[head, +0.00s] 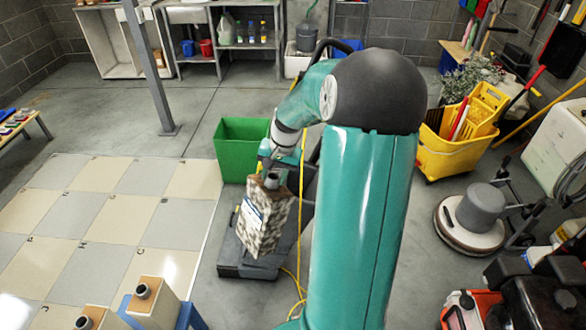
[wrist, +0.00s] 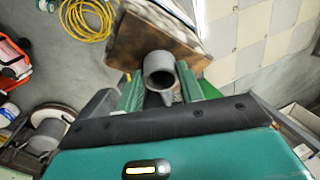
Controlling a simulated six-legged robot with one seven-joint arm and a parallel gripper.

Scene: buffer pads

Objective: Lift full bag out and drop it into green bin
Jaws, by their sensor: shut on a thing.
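The full bag (head: 262,222) is a speckled grey-brown block with a white label and a dark collar on top. It hangs slightly tilted below my gripper (head: 277,165) in the head view. In the wrist view, the bag (wrist: 150,42) shows a brown board with a round grey collar (wrist: 160,72), and the green fingers of my gripper (wrist: 160,86) are closed around that collar. The green bin (head: 232,155) stands open on the floor behind and left of the bag. Its inside is mostly hidden. My arm hides part of the area right of the gripper.
A dark machine base (head: 240,262) lies under the bag, with a yellow cord (head: 302,190) beside it. Two tan bags with collars (head: 155,300) stand at the front left. A yellow mop bucket (head: 450,145) and floor polisher (head: 475,215) stand right. Tiled floor (head: 130,205) is clear.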

